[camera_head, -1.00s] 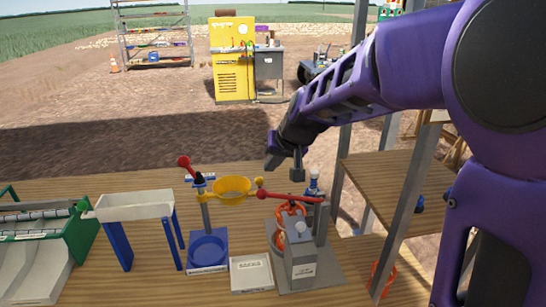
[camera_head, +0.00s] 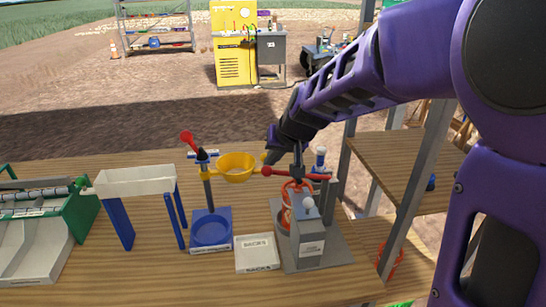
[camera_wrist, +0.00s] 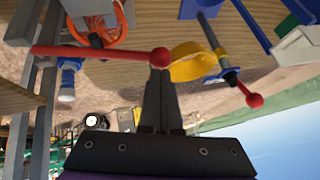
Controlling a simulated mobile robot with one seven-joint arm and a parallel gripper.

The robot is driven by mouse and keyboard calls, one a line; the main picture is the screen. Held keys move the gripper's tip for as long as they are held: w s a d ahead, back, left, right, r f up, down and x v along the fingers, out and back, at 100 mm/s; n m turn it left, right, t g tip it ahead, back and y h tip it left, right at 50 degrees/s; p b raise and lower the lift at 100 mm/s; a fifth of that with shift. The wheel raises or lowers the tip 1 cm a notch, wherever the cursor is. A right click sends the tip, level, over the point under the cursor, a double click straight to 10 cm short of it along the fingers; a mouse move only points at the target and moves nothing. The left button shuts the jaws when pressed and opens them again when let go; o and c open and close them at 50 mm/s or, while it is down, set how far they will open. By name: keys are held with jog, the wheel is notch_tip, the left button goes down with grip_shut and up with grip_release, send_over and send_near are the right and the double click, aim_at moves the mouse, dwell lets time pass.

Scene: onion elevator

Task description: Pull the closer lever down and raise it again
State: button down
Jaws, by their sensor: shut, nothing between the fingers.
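The closer lever (camera_head: 298,174) is a red bar with a red ball at its left end. It stands out roughly level from a grey closer device (camera_head: 312,245) with an orange-red ring-like part (camera_head: 290,195). My gripper (camera_head: 297,165) is shut and empty, pointing down just above the lever. In the wrist view, the closed fingertips (camera_wrist: 159,72) are close to the lever's red ball (camera_wrist: 161,57), with the bar running left. I cannot tell whether they touch.
A yellow funnel (camera_head: 237,163) on a blue stand (camera_head: 211,232), with its own red-ball handle (camera_head: 187,139), stands just left of the lever. A metal post (camera_head: 415,190) stands to the right.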

aim_at(265, 171)
jog(key=f+b, duration=0.1)
jog(key=a+f+b, duration=0.1)
jog(key=f+b, duration=0.1)
jog(key=f, duration=0.1)
jog(key=shift+s+a+f, duration=0.1)
jog(key=shift+s+a, duration=0.05)
jog(key=shift+a, duration=0.25)
jog(key=shift+r, duration=0.2)
